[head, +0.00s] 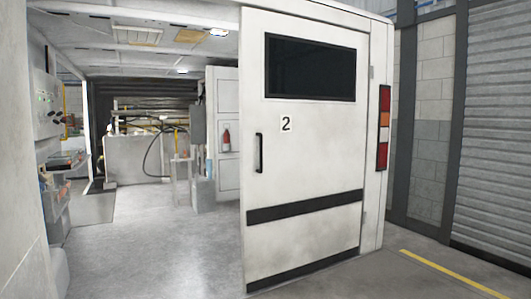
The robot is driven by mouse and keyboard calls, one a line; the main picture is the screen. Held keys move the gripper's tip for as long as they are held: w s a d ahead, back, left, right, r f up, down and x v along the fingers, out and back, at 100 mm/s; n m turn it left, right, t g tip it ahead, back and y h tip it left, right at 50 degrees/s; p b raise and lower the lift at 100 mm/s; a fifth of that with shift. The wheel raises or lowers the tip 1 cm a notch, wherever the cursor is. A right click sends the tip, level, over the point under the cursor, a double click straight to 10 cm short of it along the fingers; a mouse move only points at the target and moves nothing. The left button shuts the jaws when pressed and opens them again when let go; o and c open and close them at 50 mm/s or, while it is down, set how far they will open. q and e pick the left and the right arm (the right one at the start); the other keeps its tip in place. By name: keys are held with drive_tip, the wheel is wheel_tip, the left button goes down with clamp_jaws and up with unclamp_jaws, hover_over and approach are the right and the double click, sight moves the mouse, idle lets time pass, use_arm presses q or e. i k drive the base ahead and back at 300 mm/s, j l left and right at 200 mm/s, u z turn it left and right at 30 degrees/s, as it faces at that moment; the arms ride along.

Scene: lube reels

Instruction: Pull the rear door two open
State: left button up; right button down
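The rear door two (306,170) is a white panel marked with a "2". It has a dark window (310,68) at the top and a black stripe low down. A black vertical handle (259,153) is on its left side. Its hinges appear on the right edge, beside the red and orange tail lights (384,128). The door stands across the right part of the vehicle's rear opening. Whether it is latched cannot be told. Neither of my grippers is in view.
The left part of the opening shows the interior, with a grey floor (160,235), shelves (60,185) at left and a fire extinguisher (226,138). A white panel (18,180) fills the near left edge. A shutter (495,130) and yellow floor line (450,273) are at right.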

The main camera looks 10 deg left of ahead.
sight(304, 83)
drive_tip(key=i+l, duration=0.4)
drive_tip(key=i, duration=0.2)
drive_tip(key=i+l+u, duration=0.1)
drive_tip(key=i+l, duration=0.25)
drive_tip(key=i, duration=0.3)
